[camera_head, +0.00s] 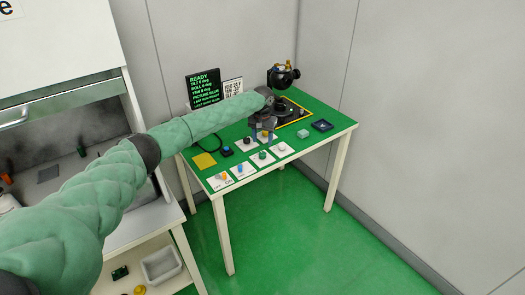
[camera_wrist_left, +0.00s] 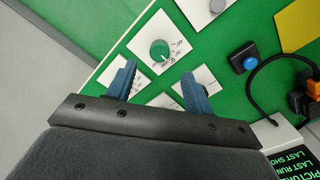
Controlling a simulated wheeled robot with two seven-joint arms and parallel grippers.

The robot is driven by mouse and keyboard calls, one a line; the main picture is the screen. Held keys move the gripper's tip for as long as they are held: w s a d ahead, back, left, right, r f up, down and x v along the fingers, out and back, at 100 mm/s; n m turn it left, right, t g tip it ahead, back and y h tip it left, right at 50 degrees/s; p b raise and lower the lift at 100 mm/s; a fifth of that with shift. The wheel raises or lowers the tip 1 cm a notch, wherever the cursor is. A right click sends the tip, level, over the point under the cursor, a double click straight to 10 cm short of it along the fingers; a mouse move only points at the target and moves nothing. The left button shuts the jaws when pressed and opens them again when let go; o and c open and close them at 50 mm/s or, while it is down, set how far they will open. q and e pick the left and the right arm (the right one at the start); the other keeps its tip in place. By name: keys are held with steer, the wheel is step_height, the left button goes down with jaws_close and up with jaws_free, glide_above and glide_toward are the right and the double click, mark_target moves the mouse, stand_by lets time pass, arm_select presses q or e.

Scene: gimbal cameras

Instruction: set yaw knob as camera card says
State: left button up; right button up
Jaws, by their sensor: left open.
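Several knobs sit on white cards on the green table (camera_head: 318,128). One green knob (camera_head: 263,155) on a card with marks round it also shows in the left wrist view (camera_wrist_left: 160,50). Which knob is yaw I cannot read. My left gripper (camera_head: 263,138) is over the knob cards. In the left wrist view its two blue fingers (camera_wrist_left: 157,85) are open, apart and empty, with the green knob ahead between them. A small white card with print (camera_head: 232,88) stands at the back, too small to read surely. The camera gimbal (camera_head: 283,77) stands at the back right. My right gripper is not in view.
A black screen (camera_head: 203,88) with green text stands beside the white card. A blue button (camera_wrist_left: 250,63), a yellow pad (camera_head: 204,160) and a black cable are left of the knobs. A dark square item (camera_head: 321,125) lies at the right. A hood bench (camera_head: 60,125) stands left.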

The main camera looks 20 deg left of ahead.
mark_target(262, 153)
arm_select(q)
steer(key=shift+f+p, duration=1)
steer(key=shift+f, duration=2.55)
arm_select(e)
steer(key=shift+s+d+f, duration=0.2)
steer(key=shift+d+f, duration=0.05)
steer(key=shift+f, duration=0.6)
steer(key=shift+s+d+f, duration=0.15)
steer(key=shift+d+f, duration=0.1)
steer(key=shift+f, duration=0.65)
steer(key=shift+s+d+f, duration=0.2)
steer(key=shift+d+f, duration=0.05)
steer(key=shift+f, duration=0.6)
arm_select(q)
steer(key=c, duration=1)
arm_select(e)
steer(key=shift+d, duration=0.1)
